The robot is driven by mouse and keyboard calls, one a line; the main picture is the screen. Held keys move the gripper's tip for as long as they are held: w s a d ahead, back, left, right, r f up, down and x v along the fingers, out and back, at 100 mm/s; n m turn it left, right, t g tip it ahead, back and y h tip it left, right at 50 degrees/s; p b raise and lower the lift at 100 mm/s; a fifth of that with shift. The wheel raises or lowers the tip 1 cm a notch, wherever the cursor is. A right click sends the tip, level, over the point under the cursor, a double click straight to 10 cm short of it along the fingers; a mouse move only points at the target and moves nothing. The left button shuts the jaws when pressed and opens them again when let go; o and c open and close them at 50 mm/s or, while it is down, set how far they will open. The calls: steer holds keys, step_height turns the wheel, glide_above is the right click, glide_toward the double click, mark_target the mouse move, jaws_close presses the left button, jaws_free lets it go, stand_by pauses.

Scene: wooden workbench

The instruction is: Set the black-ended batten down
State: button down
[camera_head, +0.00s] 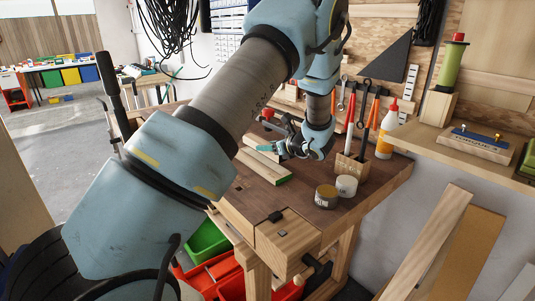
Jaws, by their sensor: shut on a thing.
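My gripper (281,148) is low over the far part of the wooden workbench (335,222), small in view and partly behind my own arm. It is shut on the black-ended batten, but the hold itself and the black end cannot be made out. Pale wooden battens (262,166) show just left of and below the gripper, one with a green edge. My arm hides their left ends. I cannot tell which of these pieces is the held one, or whether it touches the bench.
Two round tins (326,197) and a wooden tool block (351,168) stand right of the gripper. A white-and-orange bottle (387,132) stands behind them. A vise (287,240) sits at the bench's near corner. The bench top in front of the battens is mostly bare.

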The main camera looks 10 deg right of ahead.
mark_target(268, 155)
steer(key=shift+f+p, duration=0.3)
steer(key=shift+f, duration=1.3)
steer(key=shift+f, duration=0.2)
steer(key=shift+c, duration=1.8)
jaws_free()
